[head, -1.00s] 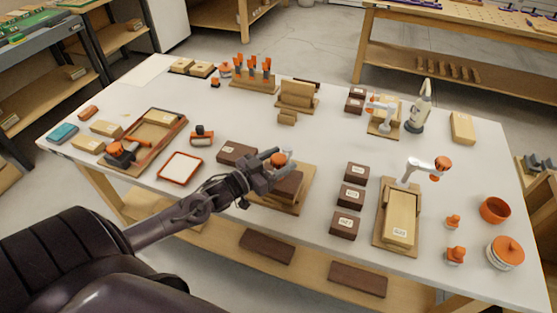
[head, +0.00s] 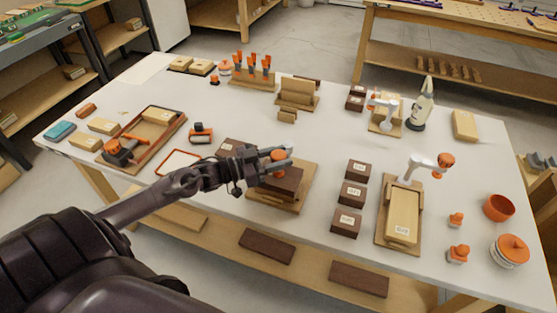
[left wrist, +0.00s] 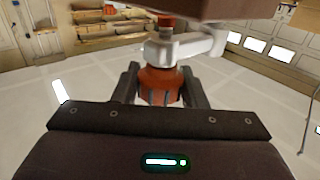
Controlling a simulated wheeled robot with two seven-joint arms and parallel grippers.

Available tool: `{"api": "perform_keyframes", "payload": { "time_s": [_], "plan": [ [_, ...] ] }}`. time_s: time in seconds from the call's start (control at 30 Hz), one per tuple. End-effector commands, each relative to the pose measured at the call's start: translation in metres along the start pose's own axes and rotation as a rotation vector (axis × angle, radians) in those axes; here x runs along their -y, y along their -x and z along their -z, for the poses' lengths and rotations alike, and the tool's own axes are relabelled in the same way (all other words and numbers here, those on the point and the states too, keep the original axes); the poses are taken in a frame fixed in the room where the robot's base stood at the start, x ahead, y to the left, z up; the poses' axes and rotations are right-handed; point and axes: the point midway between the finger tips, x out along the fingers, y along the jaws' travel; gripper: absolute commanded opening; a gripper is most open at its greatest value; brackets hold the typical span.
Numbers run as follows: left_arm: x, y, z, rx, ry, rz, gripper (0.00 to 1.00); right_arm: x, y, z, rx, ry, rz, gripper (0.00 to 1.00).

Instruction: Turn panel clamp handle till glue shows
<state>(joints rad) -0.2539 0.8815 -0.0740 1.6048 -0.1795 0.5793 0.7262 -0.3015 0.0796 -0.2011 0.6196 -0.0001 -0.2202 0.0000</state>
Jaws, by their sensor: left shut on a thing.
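The panel clamp is on a wooden board (head: 258,200) at the front middle of the bench, with dark brown blocks (head: 284,184) on it. Its orange handle (head: 278,155) is between the fingers of my left gripper (head: 281,153). In the left wrist view the ribbed orange handle (left wrist: 160,86) sits between the two dark fingers, below the white clamp arm (left wrist: 190,44). My left gripper is shut on it. A brown block (left wrist: 225,8) shows at the top of that view. I cannot make out any glue at the joint. My right gripper is out of view.
A similar clamp with a pale panel (head: 403,216) stands to the right, past several labelled dark blocks (head: 352,194). An orange bowl (head: 498,207) and a lidded jar (head: 510,250) are at far right. A glue bottle (head: 421,105) stands behind.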

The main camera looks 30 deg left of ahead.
Motion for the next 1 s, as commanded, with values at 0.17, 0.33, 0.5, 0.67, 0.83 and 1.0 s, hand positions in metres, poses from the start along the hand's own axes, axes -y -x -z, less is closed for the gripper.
{"api": "perform_keyframes", "payload": {
  "time_s": [0.17,0.33,0.5,0.67,0.83,1.0],
  "plan": [
    [0.002,0.000,-0.004,0.000,-0.003,-0.116,0.16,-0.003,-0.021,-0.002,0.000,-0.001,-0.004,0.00],
    [0.002,0.000,-0.003,0.000,-0.003,-0.198,0.16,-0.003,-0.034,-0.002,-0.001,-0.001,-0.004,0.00],
    [0.001,0.000,-0.002,0.000,-0.002,-0.245,0.16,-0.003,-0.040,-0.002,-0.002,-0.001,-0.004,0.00],
    [0.000,0.000,-0.001,0.000,0.000,-0.262,0.16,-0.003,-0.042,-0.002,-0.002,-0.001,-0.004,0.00],
    [0.000,0.000,0.000,0.000,0.000,-0.263,0.16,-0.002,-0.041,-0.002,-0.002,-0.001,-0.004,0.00],
    [0.000,0.000,0.000,0.000,0.000,-0.262,0.40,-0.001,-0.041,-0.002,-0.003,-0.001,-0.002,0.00]
  ]
}}
